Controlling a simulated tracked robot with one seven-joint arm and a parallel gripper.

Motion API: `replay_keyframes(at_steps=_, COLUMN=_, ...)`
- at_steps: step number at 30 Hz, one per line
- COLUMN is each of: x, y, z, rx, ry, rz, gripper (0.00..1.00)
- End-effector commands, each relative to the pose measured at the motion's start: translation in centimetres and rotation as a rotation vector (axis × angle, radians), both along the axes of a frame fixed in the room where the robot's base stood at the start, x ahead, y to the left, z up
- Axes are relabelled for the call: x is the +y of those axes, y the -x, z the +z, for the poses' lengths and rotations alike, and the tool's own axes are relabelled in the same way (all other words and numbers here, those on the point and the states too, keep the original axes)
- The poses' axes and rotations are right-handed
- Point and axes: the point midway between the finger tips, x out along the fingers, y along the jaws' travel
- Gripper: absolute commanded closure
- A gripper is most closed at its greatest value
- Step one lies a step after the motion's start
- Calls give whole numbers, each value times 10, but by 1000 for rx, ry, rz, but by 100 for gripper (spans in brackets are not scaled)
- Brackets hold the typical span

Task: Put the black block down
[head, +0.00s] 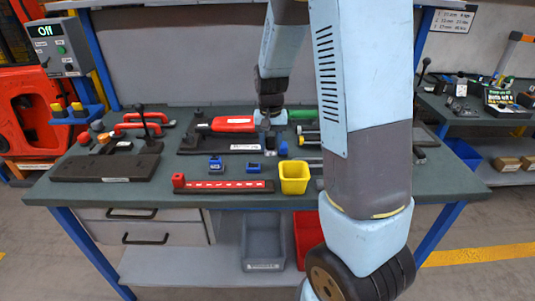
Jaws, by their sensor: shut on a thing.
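My gripper (266,122) hangs down over the back middle of the green-grey workbench (130,197), just right of a red tool body (232,124). It is shut on a small dark thing, which I take to be the black block. The block is mostly lost against the dark wrist and the fixtures behind, so its outline is not clear. I cannot tell whether it touches the bench or hangs a little above it.
A yellow bin (294,178) and a dark rail with a red strip (222,186) stand at the front. Small blue blocks (215,166) lie behind the rail. A dark fixture plate (105,168) fills the left. Bare bench shows between them. My arm hides the right side.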

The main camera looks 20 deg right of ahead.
Motion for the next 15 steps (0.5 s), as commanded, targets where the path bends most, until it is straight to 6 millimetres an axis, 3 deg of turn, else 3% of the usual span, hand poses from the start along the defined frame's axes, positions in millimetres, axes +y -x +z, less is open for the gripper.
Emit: replay_keyframes(at_steps=15, x=4, y=-23, z=-33, rx=2, ry=0, rz=0, gripper=100)
